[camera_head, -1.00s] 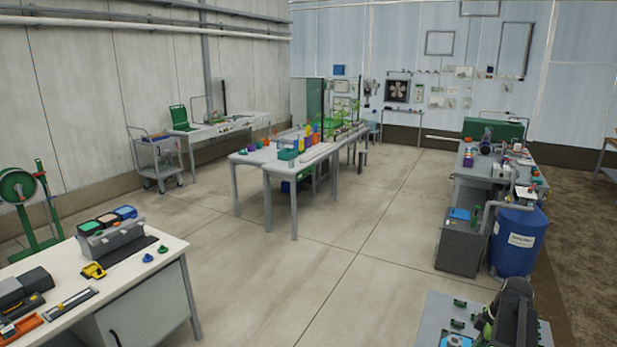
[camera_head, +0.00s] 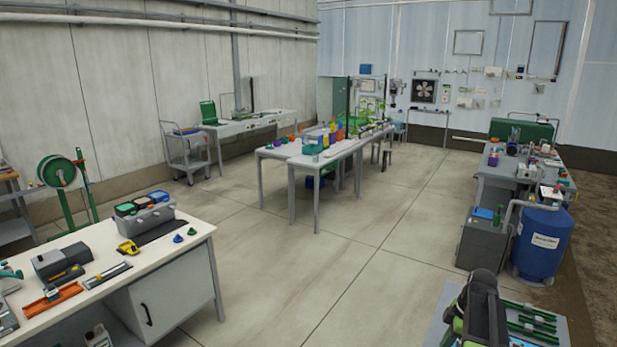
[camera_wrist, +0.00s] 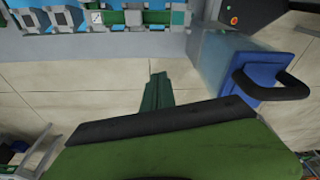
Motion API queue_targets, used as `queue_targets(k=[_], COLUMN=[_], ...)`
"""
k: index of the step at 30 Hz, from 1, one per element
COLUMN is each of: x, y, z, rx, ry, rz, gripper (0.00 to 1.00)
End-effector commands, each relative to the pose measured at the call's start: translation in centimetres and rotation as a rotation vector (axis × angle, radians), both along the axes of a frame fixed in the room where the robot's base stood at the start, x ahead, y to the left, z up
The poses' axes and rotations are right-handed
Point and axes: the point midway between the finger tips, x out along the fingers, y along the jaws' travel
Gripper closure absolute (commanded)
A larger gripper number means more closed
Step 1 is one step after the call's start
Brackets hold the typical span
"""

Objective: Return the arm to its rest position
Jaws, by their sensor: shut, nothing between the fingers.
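My arm (camera_head: 482,308), dark with a green part, shows at the lower right of the head view, folded low in front of a grey panel. In the wrist view my gripper's narrow dark green fingers (camera_wrist: 157,88) lie together and hold nothing. A broad green body with a black edge fills the bottom of that view. Below the fingers is pale floor. The fingertips are not clear in the head view.
A grey panel (camera_head: 550,340) with green parts lies beside my arm. A blue tank (camera_head: 542,243) stands beyond it. A white workbench (camera_head: 198,240) with tools is at left. Floor (camera_head: 330,275) between them is clear. The wrist view shows a blue object (camera_wrist: 245,65) with a black handle.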

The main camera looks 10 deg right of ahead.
Motion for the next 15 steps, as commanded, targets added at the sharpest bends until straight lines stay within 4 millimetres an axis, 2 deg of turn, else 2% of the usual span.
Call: queue_targets(k=[1,5,8,9,12,15], x=[0.7,2.4,2.8,2.6,1.3,-0.5], y=[2.3,9.6,16.9,19.9,26.6,30.9], z=[-1.0,-2.7,-4.5,-5.2,-6.8,-7.7], rx=[-0.002,-0.015,-0.032,-0.041,-0.068,-0.097], ry=[0.002,0.012,0.038,0.051,0.088,0.119], rz=[0.039,0.133,0.149,0.13,0.016,-0.185], gripper=[1.0,1.0,1.0,1.0,1.0,1.0])
